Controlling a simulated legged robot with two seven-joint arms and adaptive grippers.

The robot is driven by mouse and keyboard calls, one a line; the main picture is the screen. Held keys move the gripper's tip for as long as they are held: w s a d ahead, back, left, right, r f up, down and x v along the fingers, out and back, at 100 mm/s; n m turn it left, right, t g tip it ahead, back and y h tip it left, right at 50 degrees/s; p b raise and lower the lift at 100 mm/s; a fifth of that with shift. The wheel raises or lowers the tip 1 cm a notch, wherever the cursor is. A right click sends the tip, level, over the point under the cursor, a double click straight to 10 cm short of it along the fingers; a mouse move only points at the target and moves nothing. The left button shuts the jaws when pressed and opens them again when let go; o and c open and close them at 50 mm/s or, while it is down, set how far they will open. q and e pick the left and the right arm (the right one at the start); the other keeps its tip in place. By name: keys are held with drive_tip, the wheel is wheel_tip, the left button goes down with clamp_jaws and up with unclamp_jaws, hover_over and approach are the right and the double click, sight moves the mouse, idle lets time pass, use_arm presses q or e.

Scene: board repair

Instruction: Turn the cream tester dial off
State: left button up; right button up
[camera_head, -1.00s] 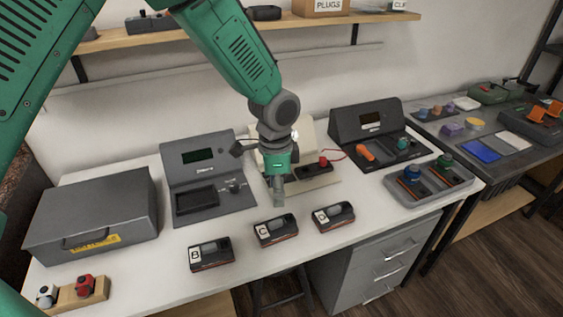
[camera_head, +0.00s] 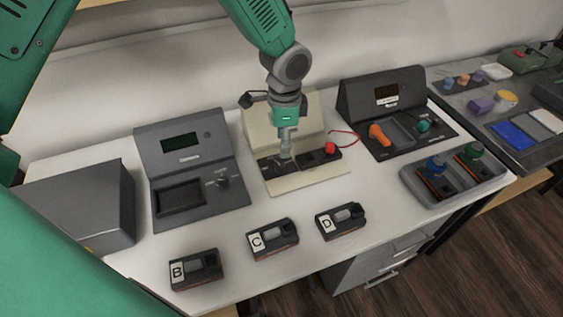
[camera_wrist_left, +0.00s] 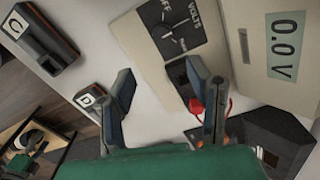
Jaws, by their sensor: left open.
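The cream tester (camera_head: 312,183) stands at the middle of the bench, with a dark panel on its base and my left arm in front of part of it. In the left wrist view its dial (camera_wrist_left: 178,42) sits on a dark panel marked OFF and VOLTS. I cannot tell exactly where the dial points. The tester's display (camera_wrist_left: 288,42) reads 0.0 V. My left gripper (camera_head: 286,153) is over the tester's dark panel; its fingers (camera_wrist_left: 160,80) are spread and empty, near the dial but apart from it. My right gripper is not in view.
Modules B (camera_head: 195,270), C (camera_head: 272,240) and D (camera_head: 341,220) lie in front of the tester. A grey tester (camera_head: 190,165) stands left, a dark station (camera_head: 385,110) right. A red plug (camera_head: 330,148) with a red wire sits on the cream tester's right side.

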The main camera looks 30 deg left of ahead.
use_arm(q)
hover_over(279, 166)
drive_tip(key=d, duration=0.1)
drive_tip(key=f, duration=0.4)
drive_tip(key=shift+w+d+f, duration=0.15)
drive_tip(key=shift+w+d, duration=0.05)
drive_tip(key=shift+w, duration=0.05)
drive_tip(key=f, duration=0.1)
drive_tip(key=a+f, duration=0.1)
drive_tip(key=f, duration=0.1)
drive_tip(key=a+f, duration=0.1)
drive_tip(key=f, duration=0.1)
drive_tip(key=shift+a+f+b, duration=0.1)
drive_tip(key=shift+a+b, duration=0.15)
drive_tip(key=shift+b, duration=0.05)
drive_tip(key=shift+d+r, duration=0.2)
drive_tip(key=shift+d, duration=0.9)
drive_tip(key=c, duration=0.4)
clamp_jaws()
drive_tip(key=shift+s+a+f, duration=0.15)
drive_tip(key=shift+s+a, duration=0.05)
drive_tip(key=shift+a, duration=0.55)
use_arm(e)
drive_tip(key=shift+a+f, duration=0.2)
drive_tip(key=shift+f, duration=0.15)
use_arm(q)
drive_tip(key=shift+d, duration=0.2)
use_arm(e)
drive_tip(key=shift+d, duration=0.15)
